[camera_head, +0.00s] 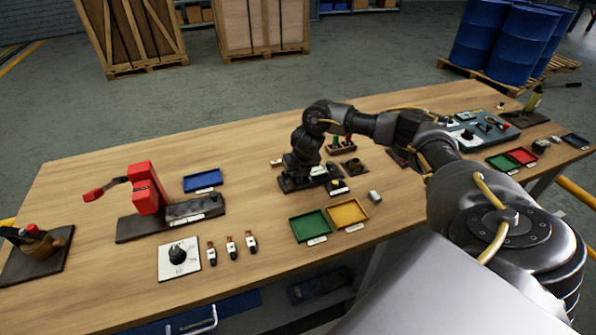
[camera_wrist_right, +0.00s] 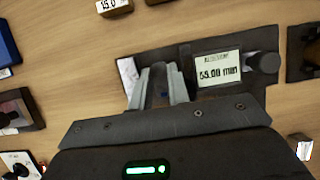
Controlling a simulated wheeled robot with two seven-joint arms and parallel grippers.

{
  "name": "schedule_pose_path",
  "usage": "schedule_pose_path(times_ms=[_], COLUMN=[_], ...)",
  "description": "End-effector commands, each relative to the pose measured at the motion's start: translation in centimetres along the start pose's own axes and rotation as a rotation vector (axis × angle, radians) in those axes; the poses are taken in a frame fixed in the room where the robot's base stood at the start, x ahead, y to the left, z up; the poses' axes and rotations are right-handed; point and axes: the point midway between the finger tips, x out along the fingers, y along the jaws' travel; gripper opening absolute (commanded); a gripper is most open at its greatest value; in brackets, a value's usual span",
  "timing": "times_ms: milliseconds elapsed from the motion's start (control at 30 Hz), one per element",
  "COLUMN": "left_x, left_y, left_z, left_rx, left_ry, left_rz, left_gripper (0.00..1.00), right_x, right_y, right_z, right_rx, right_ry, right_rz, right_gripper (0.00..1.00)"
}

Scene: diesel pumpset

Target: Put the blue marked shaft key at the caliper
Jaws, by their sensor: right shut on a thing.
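My right gripper (camera_wrist_right: 160,88) is over the caliper stand and is shut on a narrow dark piece (camera_wrist_right: 158,90). The piece is mostly hidden between the pale fingers, and no blue mark shows on it. The caliper (camera_wrist_right: 262,63) lies beyond and beside the fingers on a dark base, with a display (camera_wrist_right: 217,69) reading 55.00 mm. In the head view my right gripper (camera_head: 285,163) is small and dark over the caliper's base (camera_head: 310,182); I cannot tell whether the held piece touches it. My left gripper is not in view.
A green tray (camera_head: 310,226) and a yellow tray (camera_head: 346,213) lie in front of the caliper. A red vise-like fixture (camera_head: 146,188), a blue tray (camera_head: 202,180), a dial plate (camera_head: 179,259) and several small labelled parts stand to the left. Bare tabletop lies left of the caliper.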

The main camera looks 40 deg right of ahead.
Motion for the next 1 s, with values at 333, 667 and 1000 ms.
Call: schedule_pose_path(times_ms=[333, 667, 1000], left_x=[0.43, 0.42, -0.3], left_y=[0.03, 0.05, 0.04], left_z=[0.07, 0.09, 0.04], left_rx=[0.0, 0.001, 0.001], left_ry=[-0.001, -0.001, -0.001], left_rz=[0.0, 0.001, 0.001], left_gripper=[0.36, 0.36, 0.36], right_x=[0.52, 0.53, -0.22], right_y=[0.0, 0.06, 0.2], right_z=[-0.21, -0.22, 0.08], right_rx=[0.0, 0.0, -0.001], right_ry=[0.0, 0.0, 0.0], right_rz=[0.0, 0.001, 0.004], right_gripper=[0.0, 0.43, 0.43])
